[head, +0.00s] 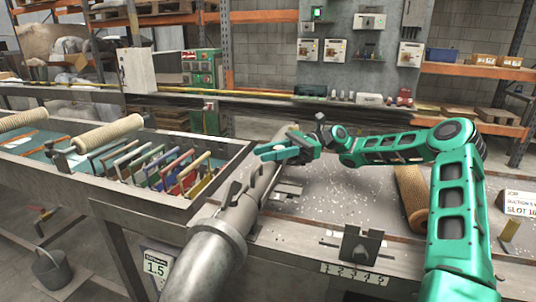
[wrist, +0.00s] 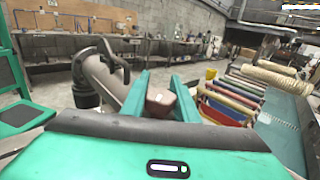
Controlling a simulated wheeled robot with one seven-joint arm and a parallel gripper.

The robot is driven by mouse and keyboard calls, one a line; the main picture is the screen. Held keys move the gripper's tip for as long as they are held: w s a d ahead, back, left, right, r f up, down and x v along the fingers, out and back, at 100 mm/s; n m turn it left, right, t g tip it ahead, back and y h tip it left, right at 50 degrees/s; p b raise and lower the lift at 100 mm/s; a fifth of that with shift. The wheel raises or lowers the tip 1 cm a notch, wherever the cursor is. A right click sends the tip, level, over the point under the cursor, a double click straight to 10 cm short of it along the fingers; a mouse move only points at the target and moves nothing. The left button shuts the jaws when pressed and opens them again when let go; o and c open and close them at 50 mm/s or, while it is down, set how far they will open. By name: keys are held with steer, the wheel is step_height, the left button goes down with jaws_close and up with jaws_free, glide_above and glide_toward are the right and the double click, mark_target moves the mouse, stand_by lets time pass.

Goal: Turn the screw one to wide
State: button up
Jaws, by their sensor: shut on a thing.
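My gripper (head: 264,152) is at the end of the green arm, over the upper part of a grey pipe (head: 230,232) in the head view. In the wrist view its two green fingers (wrist: 159,97) are shut on a small pinkish-brown block-like end (wrist: 160,99). I take this to be the screw's head; its lower part is hidden. The grey pipe also shows in the wrist view (wrist: 104,80), left of the fingers, with a dark hooked fitting (wrist: 116,60) beside it. I cannot read any marking for wide or the screw's setting.
A trough on the left holds several coloured plates (head: 150,165) and a mesh tube (head: 108,132). Another mesh tube (head: 411,194) lies on the bench at right. A dark bracket (head: 360,246) stands near the front edge above a numbered strip (head: 354,274).

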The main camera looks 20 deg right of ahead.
steer(key=shift+s+a+n+g, duration=0.15)
steer(key=shift+n+g, duration=0.25)
steer(key=shift+g, duration=0.2)
steer(key=o, duration=1.1)
steer(key=shift+c, duration=0.2)
